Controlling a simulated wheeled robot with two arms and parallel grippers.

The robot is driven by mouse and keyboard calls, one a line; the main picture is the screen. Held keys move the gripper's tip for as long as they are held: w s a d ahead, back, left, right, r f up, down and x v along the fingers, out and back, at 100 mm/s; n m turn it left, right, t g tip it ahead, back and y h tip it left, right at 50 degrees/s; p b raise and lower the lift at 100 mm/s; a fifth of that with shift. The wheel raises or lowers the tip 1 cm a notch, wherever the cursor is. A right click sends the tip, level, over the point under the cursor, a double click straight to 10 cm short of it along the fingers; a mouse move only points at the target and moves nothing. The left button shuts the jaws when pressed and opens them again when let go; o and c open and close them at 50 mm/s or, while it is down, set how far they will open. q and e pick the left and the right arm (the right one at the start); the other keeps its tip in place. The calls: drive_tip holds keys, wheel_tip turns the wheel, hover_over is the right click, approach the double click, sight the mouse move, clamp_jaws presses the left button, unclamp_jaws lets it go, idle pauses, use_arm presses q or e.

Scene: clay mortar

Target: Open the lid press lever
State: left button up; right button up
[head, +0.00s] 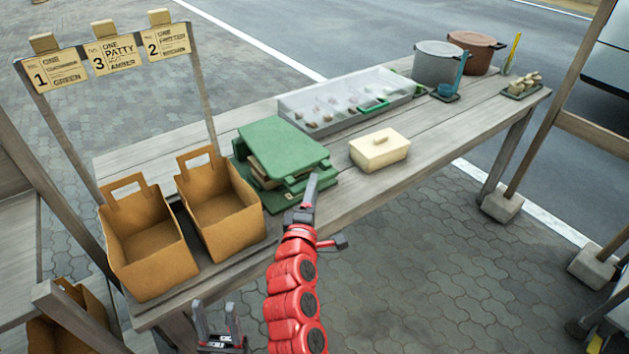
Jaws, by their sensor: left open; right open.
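The green press (282,145) stands on the table, left of its middle. Its flat lid is lowered, with tan layers showing between the lid and the green base. A green part at its front right edge looks like the lever, but my gripper partly hides it. My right gripper (312,196), on the red arm, is open and empty at the press's front right edge; I cannot tell whether it touches. My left gripper (217,316) is open and empty at the bottom of the view, in front of the table edge, far from the press.
Two brown paper bags (150,245) (218,208) stand left of the press. A cream lidded box (379,151) stands to its right. Behind are a clear divided tray (345,103), a grey pot (437,64) and a brown pot (472,52). The table's front right is bare.

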drive_tip(key=shift+w+d, duration=0.15)
drive_tip(key=shift+w, duration=0.7)
drive_tip(key=shift+w+d, duration=0.15)
drive_tip(key=shift+w, duration=0.7)
clamp_jaws()
